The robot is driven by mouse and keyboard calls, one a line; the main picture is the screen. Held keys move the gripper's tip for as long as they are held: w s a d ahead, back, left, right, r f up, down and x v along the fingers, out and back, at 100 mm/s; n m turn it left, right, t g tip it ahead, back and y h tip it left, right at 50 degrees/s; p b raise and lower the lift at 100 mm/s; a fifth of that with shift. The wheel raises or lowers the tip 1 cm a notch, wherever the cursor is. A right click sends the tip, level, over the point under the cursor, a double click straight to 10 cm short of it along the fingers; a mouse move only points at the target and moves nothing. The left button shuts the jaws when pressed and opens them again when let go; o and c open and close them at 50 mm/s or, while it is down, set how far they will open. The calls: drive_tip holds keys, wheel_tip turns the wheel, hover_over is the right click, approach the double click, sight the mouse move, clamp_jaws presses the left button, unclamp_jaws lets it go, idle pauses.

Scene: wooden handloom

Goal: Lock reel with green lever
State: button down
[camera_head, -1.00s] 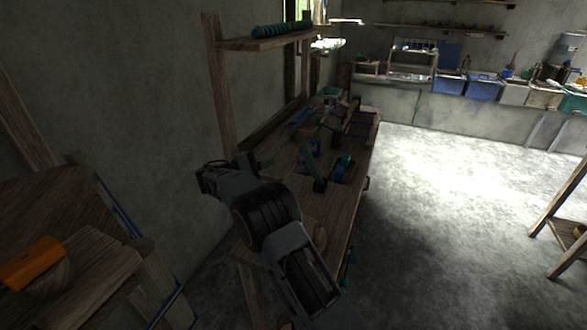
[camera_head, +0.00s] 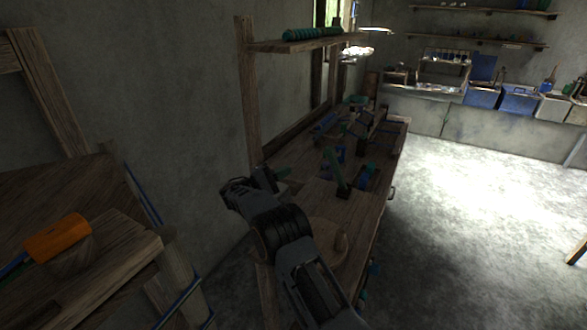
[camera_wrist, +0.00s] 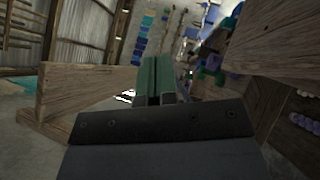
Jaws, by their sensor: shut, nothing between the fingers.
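A green lever (camera_head: 335,168) stands tilted on the wooden bench, with a dark block at its foot. A dark, blue-edged round part (camera_head: 367,177), perhaps the reel, is just right of it. My gripper (camera_head: 281,173), with green fingers, is left of the lever and apart from it, near the wall side of the bench. In the wrist view my gripper (camera_wrist: 156,80) has its fingers together and empty. I cannot clearly pick out the lever in the wrist view.
A wooden post and shelf (camera_head: 310,41) with a green coil rise behind the bench. A wooden frame with an orange cylinder (camera_head: 58,238) is at the left. Wooden beams (camera_wrist: 85,92) flank the gripper in the wrist view. Open floor (camera_head: 470,220) lies to the right.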

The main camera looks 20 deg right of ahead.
sight(337, 171)
drive_tip(key=s+p+x, duration=0.1)
drive_tip(key=s+x, duration=0.1)
drive_tip(key=x, duration=0.9)
drive_tip(key=shift+s+r, duration=0.35)
drive_tip(key=shift+r, duration=0.05)
drive_tip(key=shift+d, duration=0.15)
